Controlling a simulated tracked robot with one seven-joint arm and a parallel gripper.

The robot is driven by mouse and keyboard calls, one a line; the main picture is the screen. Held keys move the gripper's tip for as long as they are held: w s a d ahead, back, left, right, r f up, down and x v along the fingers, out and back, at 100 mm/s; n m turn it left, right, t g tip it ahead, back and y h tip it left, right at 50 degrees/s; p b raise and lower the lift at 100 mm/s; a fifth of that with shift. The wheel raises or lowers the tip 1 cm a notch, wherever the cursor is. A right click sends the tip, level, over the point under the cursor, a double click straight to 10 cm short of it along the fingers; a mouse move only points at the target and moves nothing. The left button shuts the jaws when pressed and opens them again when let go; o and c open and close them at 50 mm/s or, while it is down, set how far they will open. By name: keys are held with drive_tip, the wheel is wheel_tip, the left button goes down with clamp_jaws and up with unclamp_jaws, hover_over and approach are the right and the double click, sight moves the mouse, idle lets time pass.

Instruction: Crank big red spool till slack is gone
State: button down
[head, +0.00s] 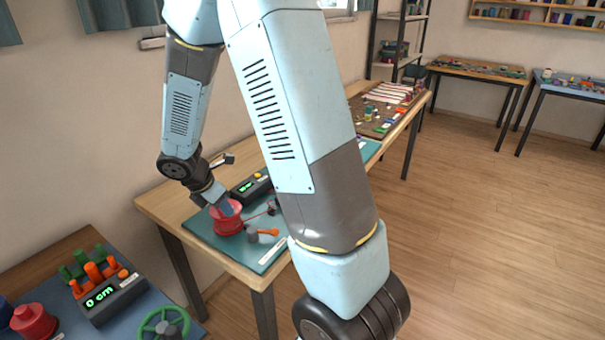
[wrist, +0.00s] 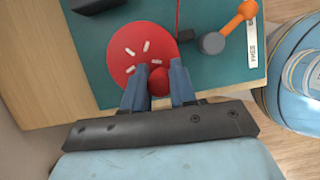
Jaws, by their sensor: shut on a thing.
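The big red spool (head: 227,217) stands on a teal mat on the wooden table. In the wrist view it shows from above as a red disc (wrist: 130,50) with several white marks and a round red crank knob (wrist: 158,80) near its edge. My gripper (wrist: 158,84) is shut on this knob, with one blue finger on each side.
A grey post with an orange lever (head: 264,233) stands right of the spool, close to my fingers. A dark box with a green display (head: 250,187) sits behind. A second table at lower left holds a "0 cm" display box (head: 112,298) and another red spool (head: 33,322).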

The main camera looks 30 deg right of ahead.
sight(237, 202)
drive_tip(key=shift+w+a+f, duration=0.1)
drive_tip(key=shift+w+a, duration=0.75)
drive_tip(key=shift+w, duration=0.2)
drive_tip(key=shift+w+d, duration=0.2)
drive_tip(key=shift+w, duration=0.4)
drive_tip(key=shift+w+d, duration=0.2)
drive_tip(key=shift+w, duration=0.4)
drive_tip(key=shift+w+d, duration=0.3)
drive_tip(key=shift+d, duration=0.3)
drive_tip(key=shift+w+d, duration=0.3)
drive_tip(key=shift+d, duration=0.25)
drive_tip(key=shift+s+d, duration=0.25)
drive_tip(key=shift+d, duration=0.35)
drive_tip(key=shift+s+d, duration=0.25)
drive_tip(key=shift+d, duration=0.3)
drive_tip(key=shift+s+d, duration=0.35)
drive_tip(key=shift+s, duration=0.3)
